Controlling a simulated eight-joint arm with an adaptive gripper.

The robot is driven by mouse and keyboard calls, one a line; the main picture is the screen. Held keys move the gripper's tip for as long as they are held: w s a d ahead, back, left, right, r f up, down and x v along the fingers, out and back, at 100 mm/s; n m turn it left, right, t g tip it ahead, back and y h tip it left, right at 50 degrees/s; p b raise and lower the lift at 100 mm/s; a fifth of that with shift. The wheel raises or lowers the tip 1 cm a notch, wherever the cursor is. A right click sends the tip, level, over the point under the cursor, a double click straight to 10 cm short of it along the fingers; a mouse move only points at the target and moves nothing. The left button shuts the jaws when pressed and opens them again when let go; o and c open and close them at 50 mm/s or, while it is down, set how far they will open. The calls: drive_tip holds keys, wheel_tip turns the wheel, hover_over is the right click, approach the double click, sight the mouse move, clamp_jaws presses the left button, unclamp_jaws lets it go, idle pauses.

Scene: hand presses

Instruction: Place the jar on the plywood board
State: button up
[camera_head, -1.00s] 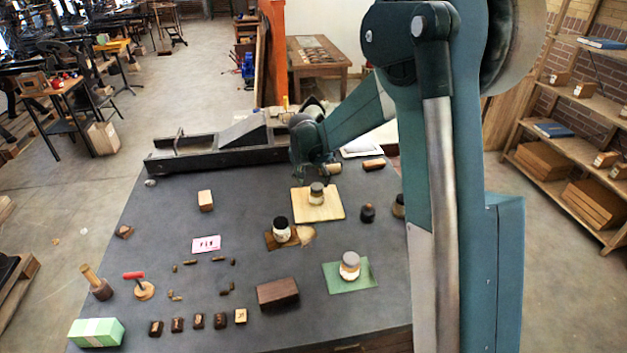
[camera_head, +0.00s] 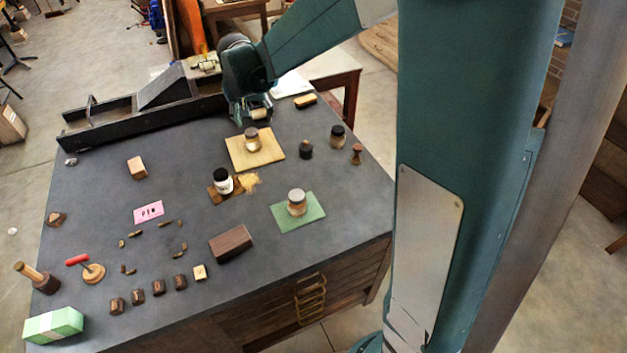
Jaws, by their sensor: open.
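The plywood board (camera_head: 271,155) is a pale square lying flat on the dark tabletop. A jar (camera_head: 252,140) with a grey-brown lid stands upright on it, toward the middle. My gripper (camera_head: 254,116) is open just behind the board's far edge, apart from the jar, with its fingers pointing down. A pale cylinder (camera_head: 260,114) shows at the fingers; I cannot tell if it touches them. Other jars stand nearby: a black-capped white jar (camera_head: 223,181) on a brown board, a grey-lidded jar (camera_head: 297,203) on a green mat, and a dark-lidded jar (camera_head: 338,137) at right.
A small dark pot (camera_head: 305,150) and a wooden stamp (camera_head: 356,154) stand right of the plywood board. A long black press bed (camera_head: 140,112) runs along the back left. A brown block (camera_head: 231,243) and several small blocks lie in front.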

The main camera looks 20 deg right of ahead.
drive_tip(key=s+d+r+n, duration=0.1)
drive_tip(key=s+d+r, duration=0.1)
drive_tip(key=s+r, duration=0.7)
drive_tip(key=s+f+n+t+y, duration=0.1)
drive_tip(key=s+n+t, duration=0.1)
drive_tip(key=s, duration=2.8)
drive_tip(key=shift+s+d+f+n+t+y, duration=0.3)
drive_tip(key=shift+d+f+n, duration=0.15)
drive_tip(key=shift+n, duration=0.15)
